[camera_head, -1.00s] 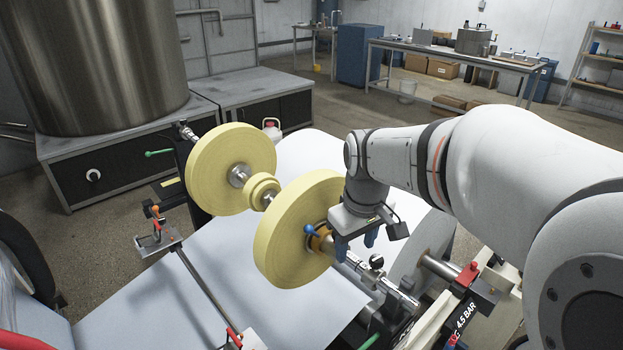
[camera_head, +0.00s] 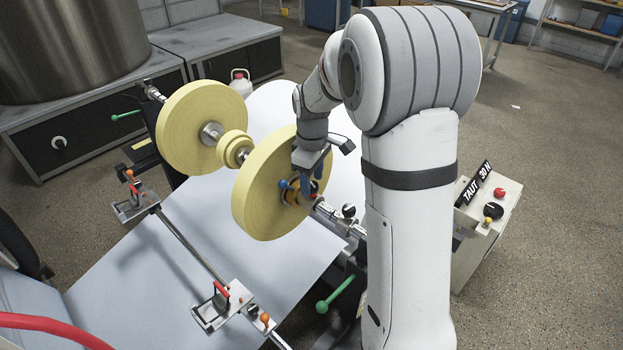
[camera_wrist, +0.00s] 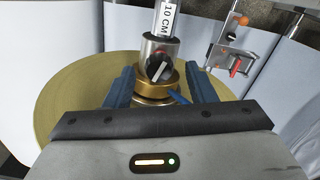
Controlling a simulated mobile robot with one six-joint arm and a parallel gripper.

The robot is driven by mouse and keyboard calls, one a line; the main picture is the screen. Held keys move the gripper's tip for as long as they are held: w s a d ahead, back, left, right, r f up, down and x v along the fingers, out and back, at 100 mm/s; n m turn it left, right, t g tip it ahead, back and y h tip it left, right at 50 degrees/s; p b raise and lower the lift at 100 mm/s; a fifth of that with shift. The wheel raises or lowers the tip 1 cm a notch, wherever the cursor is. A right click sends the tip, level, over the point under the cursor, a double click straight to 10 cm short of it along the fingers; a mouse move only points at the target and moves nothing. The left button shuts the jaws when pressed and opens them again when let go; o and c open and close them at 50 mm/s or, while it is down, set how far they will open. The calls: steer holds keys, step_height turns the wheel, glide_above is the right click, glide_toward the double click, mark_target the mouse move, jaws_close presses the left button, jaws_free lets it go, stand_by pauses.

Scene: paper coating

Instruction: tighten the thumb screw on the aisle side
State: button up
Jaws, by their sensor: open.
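My gripper (camera_head: 306,188) is at the near yellow roll's hub, fingers pointing down. In the wrist view its blue fingers (camera_wrist: 154,90) are open, one on each side of a brass collar (camera_wrist: 158,80); contact cannot be told. A blue lever (camera_wrist: 178,97) angles out from the collar; its ball end (camera_head: 284,184) shows in the head view. Just beyond the brass collar, a chrome collar (camera_wrist: 174,47) carries a black knob with a pale bar (camera_wrist: 160,67), which looks like a thumb screw. The shaft (camera_wrist: 167,17) beyond reads "10 CM". The fingers partly hide the hub in the head view.
The near yellow roll (camera_head: 258,205) stands close beside my gripper, with a second roll (camera_head: 185,130) farther left. Another black knob (camera_head: 349,211) sits farther along the shaft. A rail with a red lever (camera_head: 221,290) and a green handle (camera_head: 338,295) are nearby. A control box (camera_head: 490,235) stands right.

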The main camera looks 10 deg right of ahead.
steer(key=shift+f, duration=0.55)
steer(key=shift+a, duration=0.1)
steer(key=c, duration=1)
steer(key=shift+o, duration=0.2)
